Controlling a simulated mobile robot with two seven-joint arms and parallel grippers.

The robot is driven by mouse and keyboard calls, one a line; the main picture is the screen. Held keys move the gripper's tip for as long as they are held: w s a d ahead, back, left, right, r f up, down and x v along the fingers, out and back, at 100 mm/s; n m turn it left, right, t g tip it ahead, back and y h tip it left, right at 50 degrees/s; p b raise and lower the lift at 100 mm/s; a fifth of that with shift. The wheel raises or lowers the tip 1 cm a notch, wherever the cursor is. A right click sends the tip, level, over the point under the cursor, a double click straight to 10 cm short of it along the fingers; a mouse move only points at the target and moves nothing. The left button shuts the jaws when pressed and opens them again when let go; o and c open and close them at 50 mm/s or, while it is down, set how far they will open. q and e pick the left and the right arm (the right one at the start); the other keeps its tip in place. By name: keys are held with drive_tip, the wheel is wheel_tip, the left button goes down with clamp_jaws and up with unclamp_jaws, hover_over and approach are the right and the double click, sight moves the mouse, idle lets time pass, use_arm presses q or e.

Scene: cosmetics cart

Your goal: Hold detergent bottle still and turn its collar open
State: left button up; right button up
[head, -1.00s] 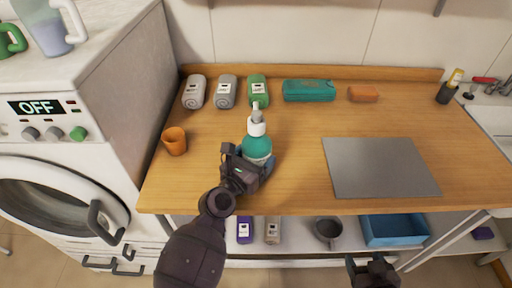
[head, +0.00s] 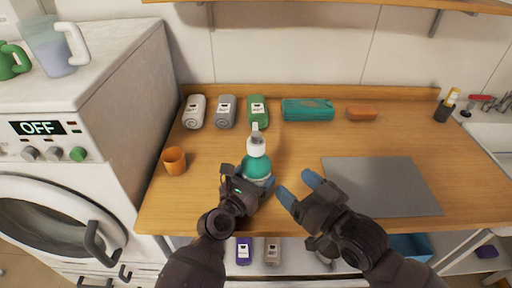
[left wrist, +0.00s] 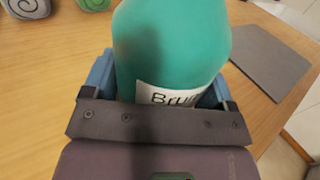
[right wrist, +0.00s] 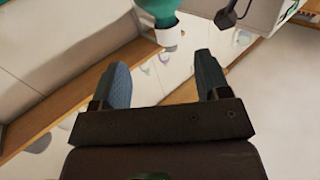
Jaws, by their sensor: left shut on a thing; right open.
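The detergent bottle (head: 256,168) is teal with a white collar (head: 256,147) and a pump nozzle on top. It stands upright near the front edge of the wooden counter. My left gripper (head: 254,184) is shut around its lower body; in the left wrist view the teal body (left wrist: 170,45) fills the space between the fingers, above a white label. My right gripper (head: 298,187) is open and empty, to the right of the bottle and apart from it. In the right wrist view, the white collar (right wrist: 168,34) shows beyond the open fingers (right wrist: 162,85).
A grey mat (head: 380,187) lies to the right, and an orange cup (head: 174,161) stands to the left. The washing machine (head: 75,130) borders the counter's left side.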

sight(262, 153)
drive_tip(key=shift+n+y, duration=0.3)
drive_tip(key=shift+n, duration=0.1)
drive_tip(key=x, duration=0.4)
drive_tip(key=r+x, duration=0.1)
drive_tip(key=x, duration=0.8)
drive_tip(key=shift+a+r, duration=0.15)
drive_tip(key=shift+r, duration=0.1)
drive_tip(key=shift+s, duration=0.1)
drive_tip(key=c, duration=1.2)
drive_tip(key=shift+o, duration=0.2)
